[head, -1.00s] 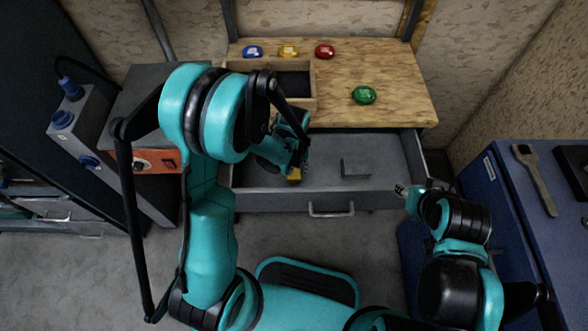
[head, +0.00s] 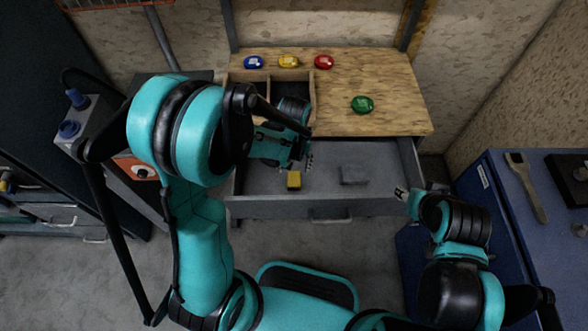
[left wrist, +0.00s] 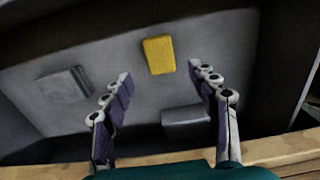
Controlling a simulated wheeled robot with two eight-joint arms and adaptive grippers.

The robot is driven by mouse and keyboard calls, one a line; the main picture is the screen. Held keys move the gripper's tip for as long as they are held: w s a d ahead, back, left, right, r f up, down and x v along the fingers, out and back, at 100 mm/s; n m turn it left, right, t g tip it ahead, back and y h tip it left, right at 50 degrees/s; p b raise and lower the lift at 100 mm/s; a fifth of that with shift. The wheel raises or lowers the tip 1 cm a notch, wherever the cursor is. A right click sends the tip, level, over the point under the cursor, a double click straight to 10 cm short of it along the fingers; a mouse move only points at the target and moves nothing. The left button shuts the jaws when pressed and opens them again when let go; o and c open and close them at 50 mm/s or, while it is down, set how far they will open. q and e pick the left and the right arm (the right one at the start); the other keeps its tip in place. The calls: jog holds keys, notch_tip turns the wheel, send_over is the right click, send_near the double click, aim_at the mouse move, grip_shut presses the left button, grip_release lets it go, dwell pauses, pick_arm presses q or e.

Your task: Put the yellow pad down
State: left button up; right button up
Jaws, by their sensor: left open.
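The yellow pad (head: 294,180) lies in the open grey drawer (head: 272,208), left of its middle. In the left wrist view the pad (left wrist: 159,55) rests on the drawer floor beyond my fingertips. My left gripper (head: 302,160) is open and empty, above the drawer and just behind the pad, near the bench's front edge. In the left wrist view its fingers (left wrist: 160,85) are spread wide, apart from the pad. My right gripper (head: 402,193) is beside the drawer's right front corner; its jaws are too small to read.
A grey block (head: 354,175) lies in the drawer right of the pad. On the wooden bench (head: 395,90) are a wooden tray (head: 313,95) and blue (head: 254,62), yellow (head: 289,61), red (head: 324,62) and green (head: 362,104) round items. A blue cabinet (head: 510,190) stands at the right.

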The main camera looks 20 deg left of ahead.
pick_arm(q)
jog(key=s+a+r+m+t, duration=0.1)
jog(key=s+r+t, duration=0.1)
jog(key=r, duration=0.4)
jog(key=s+a+r+m+t+p, duration=0.1)
jog(key=s+a+r+t, duration=0.1)
jog(key=s+r, duration=0.2)
jog(key=s+a+r+m+t, duration=0.1)
jog(key=s+r+t, duration=0.2)
jog(key=r, duration=0.6)
jog(key=shift+s+a, duration=0.35)
jog(key=shift+s, duration=0.25)
